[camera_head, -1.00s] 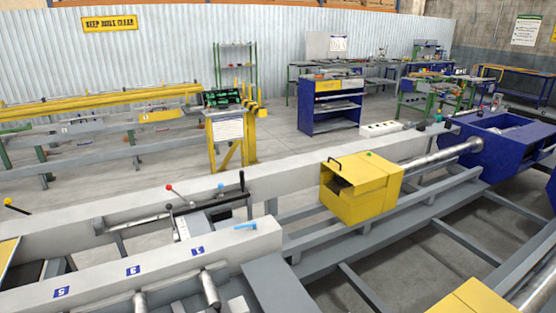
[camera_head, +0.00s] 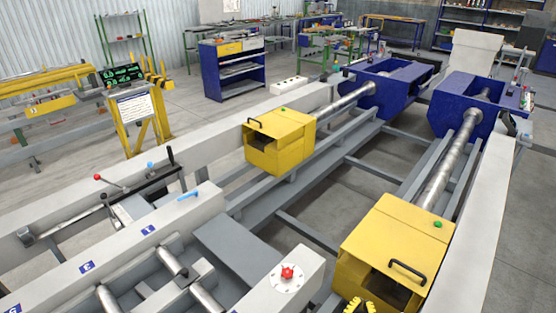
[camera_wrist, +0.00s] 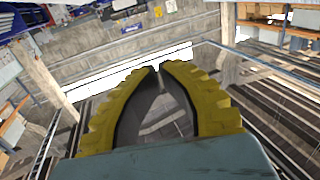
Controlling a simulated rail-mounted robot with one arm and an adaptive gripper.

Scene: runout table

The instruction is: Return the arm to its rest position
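My gripper (camera_wrist: 157,68) shows in the wrist view as two yellow, toothed fingers with dark inner faces. The fingers curve towards each other, and their tips almost meet with a thin gap. Nothing is held between them; floor shows through the space. In the head view only the yellow toothed finger part (camera_head: 358,305) shows at the bottom edge, in front of the near yellow box (camera_head: 395,245). The rest of my arm is out of the head view.
A second yellow box (camera_head: 279,140) and two blue housings (camera_head: 385,80) sit along the steel bars. A red knob (camera_head: 288,272) stands on a pale beam.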

